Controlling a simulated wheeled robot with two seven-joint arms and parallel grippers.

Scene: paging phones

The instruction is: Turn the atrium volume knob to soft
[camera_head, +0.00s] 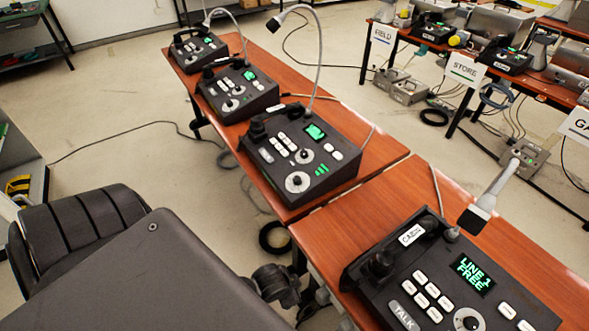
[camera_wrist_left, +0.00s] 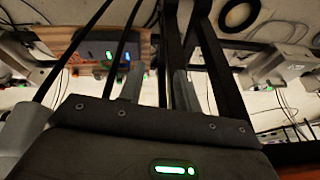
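Several dark paging phones stand on reddish-brown tables in the head view. The nearest phone (camera_head: 405,279) has a green screen reading LINE 1 FREE, a TALK button and a round knob (camera_head: 470,321) cut by the bottom edge. The second phone (camera_head: 300,150) has a white-ringed knob (camera_head: 297,182), as does the third phone (camera_head: 236,92). I cannot read any atrium label. My left gripper (camera_wrist_left: 156,88) shows in the left wrist view with two grey fingers apart and nothing visible between them. It touches no phone there. My right gripper is not in view.
A second row of tables at upper right carries phones and signs, including FIELD (camera_head: 382,35) and STORE (camera_head: 465,69). Gooseneck microphones rise from the phones, one (camera_head: 478,210) over the nearest table. Cables lie on the floor.

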